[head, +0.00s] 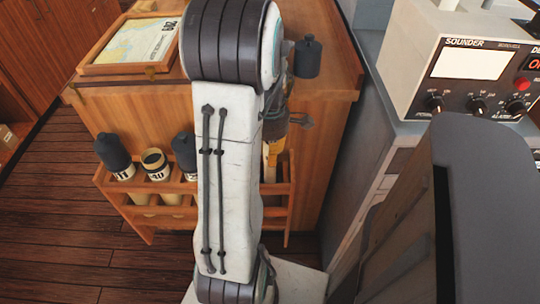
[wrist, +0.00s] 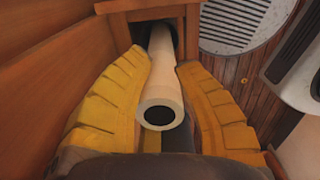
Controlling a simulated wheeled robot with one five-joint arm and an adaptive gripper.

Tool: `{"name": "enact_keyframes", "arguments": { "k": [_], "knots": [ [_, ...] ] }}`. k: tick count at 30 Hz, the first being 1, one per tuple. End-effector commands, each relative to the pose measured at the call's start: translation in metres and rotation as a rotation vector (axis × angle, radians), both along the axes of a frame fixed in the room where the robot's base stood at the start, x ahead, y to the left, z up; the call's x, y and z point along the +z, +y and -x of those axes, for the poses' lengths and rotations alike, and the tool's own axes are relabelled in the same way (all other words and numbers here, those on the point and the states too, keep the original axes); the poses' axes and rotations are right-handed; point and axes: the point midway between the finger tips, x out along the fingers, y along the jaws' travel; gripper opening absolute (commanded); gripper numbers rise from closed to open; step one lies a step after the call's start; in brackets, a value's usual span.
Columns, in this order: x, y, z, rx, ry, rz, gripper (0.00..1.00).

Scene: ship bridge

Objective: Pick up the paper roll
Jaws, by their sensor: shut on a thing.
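The paper roll (wrist: 164,80) is a cream, hollow tube in the wrist view, its open end facing the camera. My gripper (wrist: 162,62) has its yellow fingers closed around the roll's sides, one to the left and one to the right. The roll's far end reaches into a dark opening in the wooden rack (wrist: 150,15); that end is hidden. In the head view, my arm covers most of the gripper, and only a bit of yellow (head: 272,150) shows beside the rack's right part. I cannot make out the held roll there.
The rack (head: 140,212) on the wooden cabinet's front holds several other tubes at left, two with dark caps (head: 112,150). A framed chart (head: 138,42) lies on the cabinet top. A grey console with a sounder unit (head: 465,70) stands close at right. Plank floor lies open at lower left.

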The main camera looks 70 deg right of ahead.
Motion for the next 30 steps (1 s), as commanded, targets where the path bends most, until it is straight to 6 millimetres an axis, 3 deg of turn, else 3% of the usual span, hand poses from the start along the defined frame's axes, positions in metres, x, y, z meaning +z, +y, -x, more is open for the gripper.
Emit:
{"name": "enact_keyframes", "arguments": {
  "k": [8, 30],
  "knots": [
    [0.041, -0.001, 0.000, 0.000, -0.001, 0.008, 0.00],
    [0.187, -0.001, 0.000, 0.000, -0.001, 0.008, 0.00]
  ]
}}
